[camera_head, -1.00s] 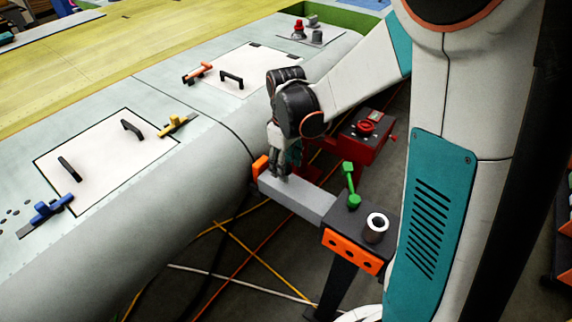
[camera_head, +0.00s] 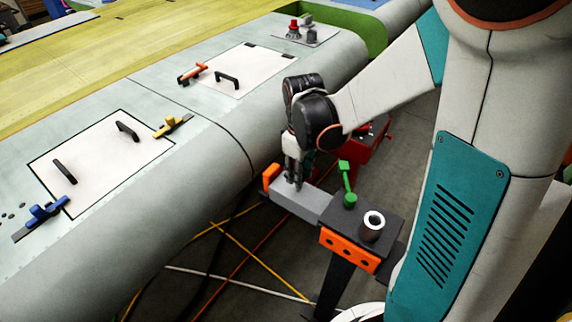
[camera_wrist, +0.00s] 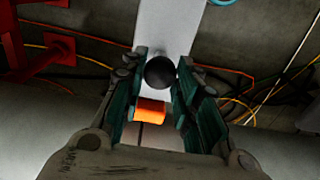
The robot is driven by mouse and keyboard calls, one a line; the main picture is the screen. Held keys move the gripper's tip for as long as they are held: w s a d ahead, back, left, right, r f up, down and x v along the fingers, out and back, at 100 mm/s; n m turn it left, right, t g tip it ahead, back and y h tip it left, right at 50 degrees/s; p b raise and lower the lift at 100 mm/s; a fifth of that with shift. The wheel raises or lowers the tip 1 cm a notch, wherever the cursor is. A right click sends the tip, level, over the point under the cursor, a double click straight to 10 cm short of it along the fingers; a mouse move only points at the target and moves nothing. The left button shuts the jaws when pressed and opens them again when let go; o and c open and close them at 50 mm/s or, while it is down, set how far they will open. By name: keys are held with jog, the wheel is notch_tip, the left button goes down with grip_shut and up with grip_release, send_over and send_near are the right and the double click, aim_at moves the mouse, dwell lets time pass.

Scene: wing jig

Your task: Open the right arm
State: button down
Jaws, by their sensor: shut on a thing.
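The right arm is a light grey bar (camera_head: 300,203) with an orange pad (camera_head: 271,176) on its wing-side end. Its other end meets a dark post block (camera_head: 350,228) with a green lever (camera_head: 346,184) on top. My gripper (camera_head: 293,184) points down onto the bar near the orange pad. In the wrist view, a black ball knob (camera_wrist: 160,73) on the bar (camera_wrist: 165,28) sits between my gripper's fingers (camera_wrist: 160,84), which are shut on it. The orange pad (camera_wrist: 150,112) shows below the knob. The pad appears slightly apart from the wing's rounded edge.
The wing (camera_head: 180,220) fills the left, with panels and clamps on top. A red fixture (camera_head: 362,150) stands behind the bar, partly hidden by my arm. A metal ring (camera_head: 372,226) sits on the post block. Cables (camera_head: 245,240) cross the floor below; some floor there is clear.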

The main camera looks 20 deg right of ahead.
aim_at(311, 197)
jog(key=s+d, duration=0.2)
jog(key=s, duration=0.1)
jog(key=shift+s+d, duration=0.2)
jog(key=shift+s, duration=0.05)
jog(key=c, duration=1.2)
grip_release()
jog(key=shift+c, duration=0.2)
jog(key=shift+r, duration=0.15)
notch_tip(311, 197, up, 12)
jog(key=shift+s+a, duration=0.15)
